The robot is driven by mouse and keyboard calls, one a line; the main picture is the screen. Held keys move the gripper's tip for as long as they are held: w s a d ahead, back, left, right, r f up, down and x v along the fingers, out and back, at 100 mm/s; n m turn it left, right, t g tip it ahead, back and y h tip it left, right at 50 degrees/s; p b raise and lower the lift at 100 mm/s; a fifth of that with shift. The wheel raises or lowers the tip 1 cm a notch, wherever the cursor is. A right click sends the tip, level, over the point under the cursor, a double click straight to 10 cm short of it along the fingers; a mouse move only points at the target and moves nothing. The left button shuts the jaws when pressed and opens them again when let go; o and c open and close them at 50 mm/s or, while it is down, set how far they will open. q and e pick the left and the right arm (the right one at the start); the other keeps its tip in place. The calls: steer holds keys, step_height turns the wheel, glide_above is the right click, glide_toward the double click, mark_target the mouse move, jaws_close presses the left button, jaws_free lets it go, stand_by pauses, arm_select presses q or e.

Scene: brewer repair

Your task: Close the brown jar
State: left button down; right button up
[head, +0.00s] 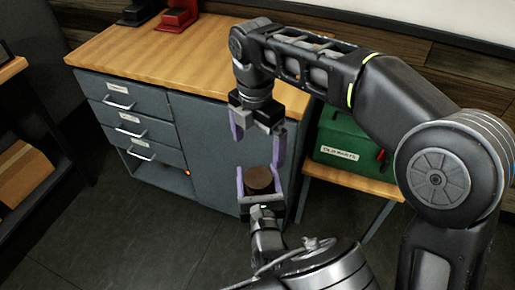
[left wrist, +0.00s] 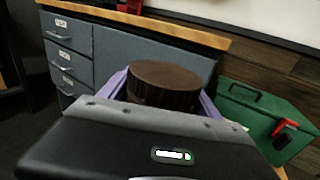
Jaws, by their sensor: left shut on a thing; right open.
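The brown jar (head: 260,178) is held upright between the purple fingers of my left gripper (head: 257,172), low in the middle of the head view. In the left wrist view the jar (left wrist: 164,82) shows a flat, round, dark brown top with a thick rim. Whether that top is a fully seated lid, I cannot tell. The jar's lower part is hidden by the gripper. My right gripper (head: 259,148) points down just above the jar, with its purple fingers apart and nothing between them.
A wooden-topped grey cabinet (head: 212,125) with drawers stands behind the grippers. A red and black device (head: 178,14) is on its top. A green toolbox (head: 348,148) sits on a low wooden stand at right. A cardboard box (head: 24,172) is on a left shelf. The floor in front is clear.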

steer(key=shift+r, duration=0.5)
steer(key=shift+f, duration=0.1)
steer(key=s+d+f+m+g+h, duration=0.1)
steer(key=d+f+m, duration=0.2)
steer(key=d+f, duration=0.45)
steer(key=s+d+f+m+g+h, duration=0.15)
steer(key=d+f+m, duration=0.3)
steer(key=f, duration=0.65)
arm_select(q)
steer(key=shift+r, duration=0.1)
arm_select(e)
steer(key=s+f+m+t+y, duration=0.1)
steer(key=s+f+m+y, duration=0.2)
steer(key=s+f+m, duration=0.5)
steer(key=s+f+m+t+y, duration=0.2)
steer(key=s+f+m+y, duration=0.2)
steer(key=s+f+m, duration=0.5)
step_height(320, 180, down, 5)
steer(key=m, duration=0.5)
steer(key=shift+a, duration=0.3)
